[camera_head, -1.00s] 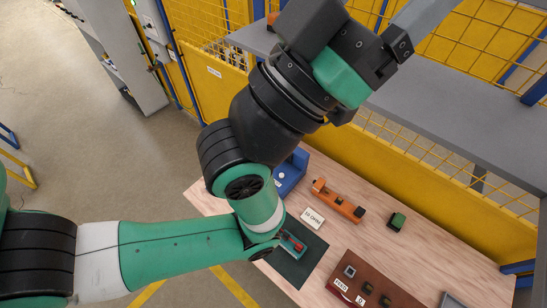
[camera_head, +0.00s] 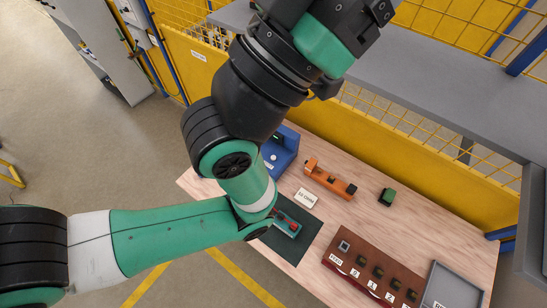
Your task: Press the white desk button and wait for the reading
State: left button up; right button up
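A small white round button (camera_head: 273,157) shows on the blue device (camera_head: 287,143) at the back left of the wooden table. The device is partly hidden behind my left arm. A white card (camera_head: 306,198) with small, hard-to-read print lies in front of it. A red and teal part (camera_head: 287,224) lies on the dark mat (camera_head: 309,241), partly hidden by the arm. My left arm rises from the left and bends up over the table's left side. Its wrist runs to the top edge, and the fingertips are out of frame. My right gripper is not in view.
An orange fixture (camera_head: 320,176) and a small green block (camera_head: 387,196) are on the wooden table (camera_head: 400,226). A brown rack (camera_head: 352,239) with several dark pieces and a grey tray (camera_head: 452,291) are at the front right. A grey shelf (camera_head: 440,105) overhangs the back.

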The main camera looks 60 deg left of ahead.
pick_arm(q)
grip_shut()
dwell(1.5)
